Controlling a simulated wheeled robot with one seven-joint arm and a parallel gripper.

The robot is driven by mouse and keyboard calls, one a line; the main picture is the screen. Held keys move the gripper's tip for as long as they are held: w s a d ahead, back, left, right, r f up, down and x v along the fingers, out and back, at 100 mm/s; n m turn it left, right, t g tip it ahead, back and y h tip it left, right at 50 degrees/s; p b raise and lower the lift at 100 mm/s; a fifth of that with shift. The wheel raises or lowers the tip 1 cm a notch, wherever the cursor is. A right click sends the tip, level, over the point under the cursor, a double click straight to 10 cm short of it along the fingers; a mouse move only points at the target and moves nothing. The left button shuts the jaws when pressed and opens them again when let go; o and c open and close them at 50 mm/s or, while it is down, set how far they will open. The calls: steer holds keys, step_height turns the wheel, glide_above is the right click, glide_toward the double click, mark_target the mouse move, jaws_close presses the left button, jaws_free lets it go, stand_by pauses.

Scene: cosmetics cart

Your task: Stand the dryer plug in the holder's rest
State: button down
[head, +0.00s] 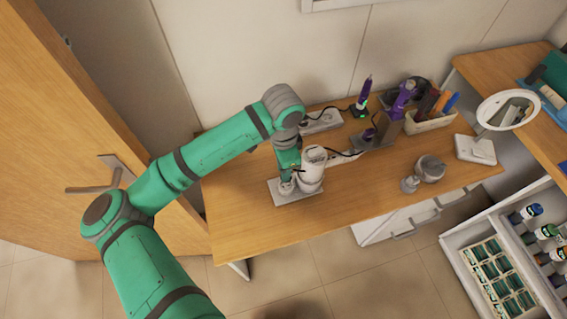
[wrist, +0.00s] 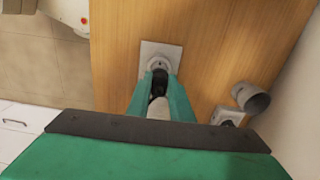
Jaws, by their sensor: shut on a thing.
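My gripper (head: 288,178) is over the left part of the wooden table, pointing down. In the wrist view its teal fingers (wrist: 159,82) are shut on the black dryer plug (wrist: 159,88). The plug's lower end is at a round grey rest (wrist: 158,62) on a flat light-grey plate (wrist: 148,48). I cannot tell whether the plug is inside the rest or just above it. The plate also shows in the head view (head: 285,196), where the fingers hide the plug.
A white power strip (head: 322,122) lies at the back, with a purple styling tool (head: 364,94) near it. A bin of bottles (head: 432,121) and a grey jar (head: 430,168) stand to the right. A grey cup (wrist: 251,98) shows in the wrist view. The front middle table is clear.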

steer(key=shift+f, duration=1.2)
steer(key=shift+s, duration=0.1)
steer(key=shift+d, duration=0.15)
stand_by(1.0)
steer(key=shift+f, duration=1.75)
steer(key=c, duration=1.5)
jaws_free()
